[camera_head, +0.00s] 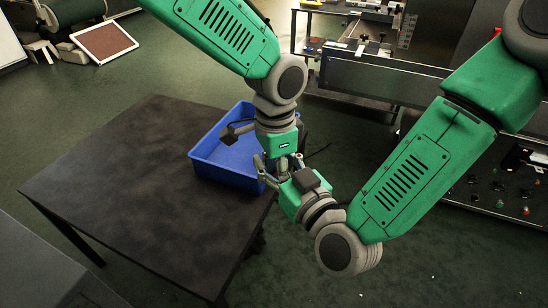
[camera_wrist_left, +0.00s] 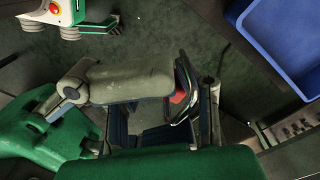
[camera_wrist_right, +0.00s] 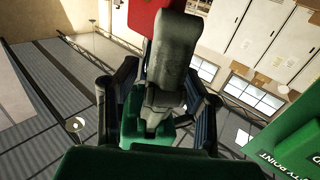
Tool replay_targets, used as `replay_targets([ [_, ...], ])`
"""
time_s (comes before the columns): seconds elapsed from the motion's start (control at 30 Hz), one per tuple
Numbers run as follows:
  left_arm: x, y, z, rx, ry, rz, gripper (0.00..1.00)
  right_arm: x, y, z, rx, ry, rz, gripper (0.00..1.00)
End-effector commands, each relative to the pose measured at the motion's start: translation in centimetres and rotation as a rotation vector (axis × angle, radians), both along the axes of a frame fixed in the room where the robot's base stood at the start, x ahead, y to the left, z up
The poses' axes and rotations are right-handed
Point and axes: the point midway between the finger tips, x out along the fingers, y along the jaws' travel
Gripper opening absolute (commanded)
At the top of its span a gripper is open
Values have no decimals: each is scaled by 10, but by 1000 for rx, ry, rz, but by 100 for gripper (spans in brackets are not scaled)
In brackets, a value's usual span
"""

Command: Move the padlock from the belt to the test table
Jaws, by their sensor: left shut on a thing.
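The padlock shows in the left wrist view as a shiny silver shackle with some red (camera_wrist_left: 178,97) beside a large grey finger. In the right wrist view its red body (camera_wrist_right: 142,17) shows at the top, partly behind a grey finger. My left gripper (camera_wrist_left: 165,105) is shut on the padlock; the hold itself is partly hidden. My right gripper (camera_head: 278,168) is close below my left gripper, by the near right corner of the blue bin. Its fingers also show in the right wrist view (camera_wrist_right: 160,80), near the padlock; their closure is unclear. The dark table (camera_head: 120,165) is at left.
The blue bin (camera_head: 220,178) sits on the table's right side, just behind the grippers. A conveyor-like machine (camera_head: 370,80) stands at the upper right, with a control panel (camera_head: 500,190) below it. The left part of the table is bare.

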Motion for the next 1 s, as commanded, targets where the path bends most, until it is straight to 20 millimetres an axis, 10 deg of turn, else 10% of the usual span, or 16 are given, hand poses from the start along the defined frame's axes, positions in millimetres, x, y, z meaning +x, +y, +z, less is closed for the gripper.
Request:
replay_targets([
  [0.1, 0, 0, 0, 0, 0, 0, 0, 0, 0, 0, 0, 0, 0, 38],
  [0.23, 0, 0, 0, -1, 0, 0, 0, 0, 0, 0, 0, 0, 1, 0],
  [0.37, 1, -1, 0, -2, -2, 0, 0, -2, 1, 0, 1, 0, 4, 0],
  [0.4, 1, -1, 1, -3, -3, 0, 43, -2, 1, 1, 2, 0, 5, 0],
  [0.43, 1, -1, 1, -3, -3, 0, 53, -2, 1, 1, 2, 0, 5, 0],
  [1.0, 2, 0, 33, -3, -5, 2, 53, -1, 0, 0, 1, -1, 0, 0],
])
